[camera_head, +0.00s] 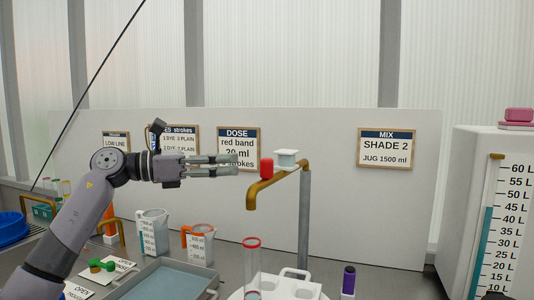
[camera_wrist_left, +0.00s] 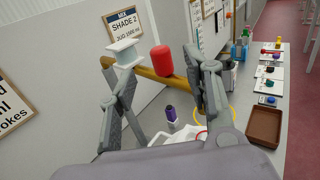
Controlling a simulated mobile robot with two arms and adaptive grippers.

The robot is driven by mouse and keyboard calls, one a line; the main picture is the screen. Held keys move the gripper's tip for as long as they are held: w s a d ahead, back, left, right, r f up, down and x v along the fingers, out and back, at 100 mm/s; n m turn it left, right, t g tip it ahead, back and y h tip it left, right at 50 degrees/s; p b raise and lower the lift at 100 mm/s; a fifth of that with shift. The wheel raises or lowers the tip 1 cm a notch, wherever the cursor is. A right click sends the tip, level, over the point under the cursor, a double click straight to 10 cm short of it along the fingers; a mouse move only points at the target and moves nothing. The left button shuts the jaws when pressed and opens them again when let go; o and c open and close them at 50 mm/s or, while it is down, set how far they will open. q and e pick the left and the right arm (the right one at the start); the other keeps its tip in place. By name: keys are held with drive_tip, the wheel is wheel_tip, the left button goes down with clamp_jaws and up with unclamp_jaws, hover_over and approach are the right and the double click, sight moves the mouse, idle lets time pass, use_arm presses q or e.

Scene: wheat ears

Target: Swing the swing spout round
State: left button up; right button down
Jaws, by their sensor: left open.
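The swing spout (camera_head: 275,184) is a brass pipe on top of a grey post (camera_head: 304,225), its bent outlet pointing down at the left end. A red knob (camera_head: 267,168) stands on the pipe, and a white spool-shaped cap (camera_head: 287,158) sits by the post. My left gripper (camera_head: 236,165) is open and empty, level with the red knob and just left of it, fingers pointing right. In the left wrist view the red knob (camera_wrist_left: 162,60) appears between the two spread fingers, with the brass pipe (camera_wrist_left: 150,75) crossing behind them. My right gripper is out of view.
Below the spout, a red-rimmed clear cylinder (camera_head: 252,265) stands by a white tray (camera_head: 290,288). Two measuring jugs (camera_head: 153,232) (camera_head: 198,245) and a grey basin (camera_head: 165,280) are to the left. A purple-topped bottle (camera_head: 349,280) stands right. A panel with signs is behind.

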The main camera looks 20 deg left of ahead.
sight(266, 159)
use_arm(q)
drive_tip(key=p+x, duration=0.2)
drive_tip(key=x, duration=0.7)
drive_tip(key=shift+w+p, duration=0.2)
drive_tip(key=shift+p, duration=0.1)
drive_tip(key=shift+w+d, duration=0.2)
drive_tip(key=shift+d, duration=0.15)
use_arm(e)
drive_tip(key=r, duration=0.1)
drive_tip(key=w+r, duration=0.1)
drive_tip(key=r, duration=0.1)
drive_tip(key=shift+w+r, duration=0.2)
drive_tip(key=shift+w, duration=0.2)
use_arm(q)
clamp_jaws()
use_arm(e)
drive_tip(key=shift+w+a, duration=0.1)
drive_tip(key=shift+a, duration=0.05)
